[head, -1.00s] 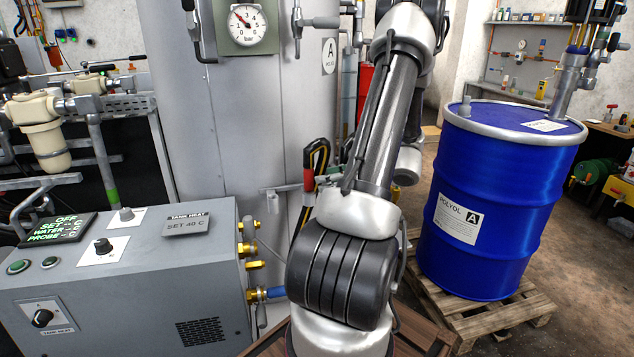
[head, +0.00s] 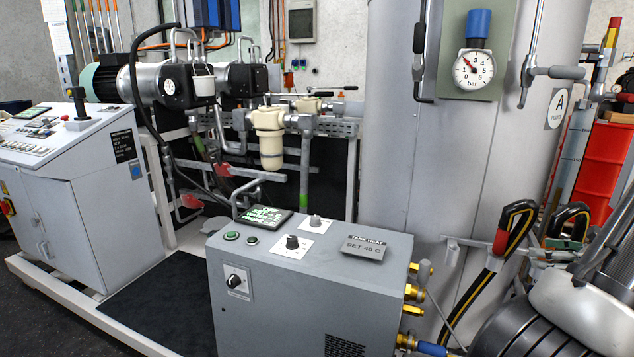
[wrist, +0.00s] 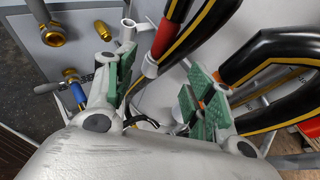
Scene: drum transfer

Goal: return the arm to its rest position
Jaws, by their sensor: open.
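A black hose with a yellow stripe and a red sleeve (wrist: 168,35) passes just beyond the fingers; contact cannot be told. The same hose (head: 513,228) hangs by a bracket on the grey tank (head: 415,170) in the head view, close to my arm.
The grey tank heat unit (head: 300,270) stands in front of the tank, with brass fittings (head: 414,291) on its right side. A gauge (head: 473,69) is on the tank. A white control console (head: 75,190) stands left. A red cylinder (head: 605,160) is at the right. Dark floor (head: 160,310) lies between console and heat unit.

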